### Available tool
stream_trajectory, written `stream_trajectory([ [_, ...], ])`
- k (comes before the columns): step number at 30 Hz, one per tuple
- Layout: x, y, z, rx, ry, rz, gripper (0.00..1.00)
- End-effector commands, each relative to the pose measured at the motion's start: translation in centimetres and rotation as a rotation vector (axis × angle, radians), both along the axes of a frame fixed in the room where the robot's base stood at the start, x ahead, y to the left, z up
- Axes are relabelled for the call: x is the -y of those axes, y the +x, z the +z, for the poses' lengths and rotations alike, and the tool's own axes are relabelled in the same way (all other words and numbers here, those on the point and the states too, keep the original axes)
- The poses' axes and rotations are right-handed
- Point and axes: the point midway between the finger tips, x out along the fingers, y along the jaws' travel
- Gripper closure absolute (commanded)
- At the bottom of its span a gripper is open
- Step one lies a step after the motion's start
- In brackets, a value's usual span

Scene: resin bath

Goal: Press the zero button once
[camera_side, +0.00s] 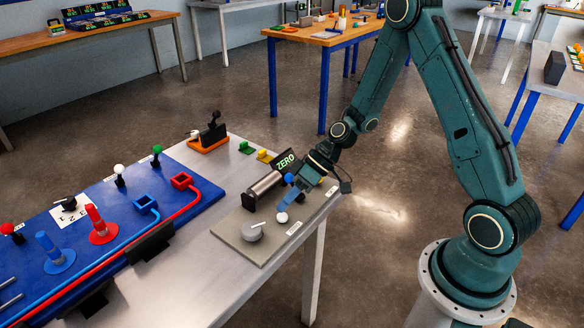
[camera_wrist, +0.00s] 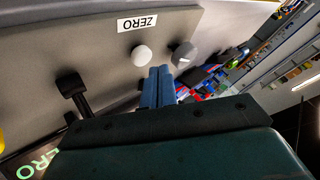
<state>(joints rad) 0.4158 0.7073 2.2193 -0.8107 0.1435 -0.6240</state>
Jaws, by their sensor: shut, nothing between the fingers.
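The zero button is a round white cap (camera_side: 282,217) on a grey plate (camera_side: 232,236) at the table's corner. In the wrist view the white cap (camera_wrist: 141,55) sits beside a white ZERO label (camera_wrist: 138,22). My gripper (camera_side: 283,205) has blue fingers, shut together and empty, pointing down just above and behind the button in the side view. In the wrist view my fingertips (camera_wrist: 160,69) appear just below and right of the cap, not covering it. I cannot tell the exact height gap.
A grey dial (camera_side: 251,232) stands near the button. A metal cylinder (camera_side: 262,190) and a green-lit ZERO display (camera_side: 286,160) are behind. A black-knobbed lever (camera_wrist: 72,85) shows in the wrist view. A blue board (camera_side: 120,215) with valves and pipes lies left.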

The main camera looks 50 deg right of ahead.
Motion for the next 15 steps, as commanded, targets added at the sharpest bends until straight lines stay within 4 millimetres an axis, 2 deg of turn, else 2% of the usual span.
stream_trajectory([
  [15,0.0,0.0,3.1,0.002,-0.001,0.000,1.00],
])
